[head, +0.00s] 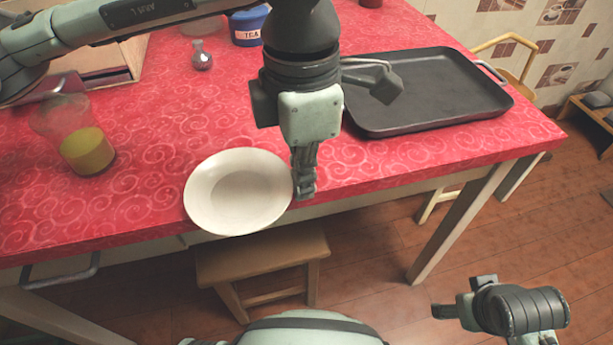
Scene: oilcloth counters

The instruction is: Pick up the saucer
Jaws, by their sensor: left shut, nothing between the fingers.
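The white saucer (238,192) lies on the red counter at its front edge, and its near rim reaches past that edge in the head view. My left gripper (305,194) points down just right of the saucer's right rim. Its fingers are shut with nothing between them. I cannot tell whether they touch the rim. My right gripper (442,311) is low at the bottom right, in front of the counter and away from the saucer. Its fingers are too small and turned for me to tell whether they are open.
A black tray (425,92) lies right of my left arm. A glass with yellow-green contents (86,150) stands left of the saucer. A small glass shaker (201,56) and a blue tea tin (247,27) stand behind. A wooden stool (262,256) is below the edge.

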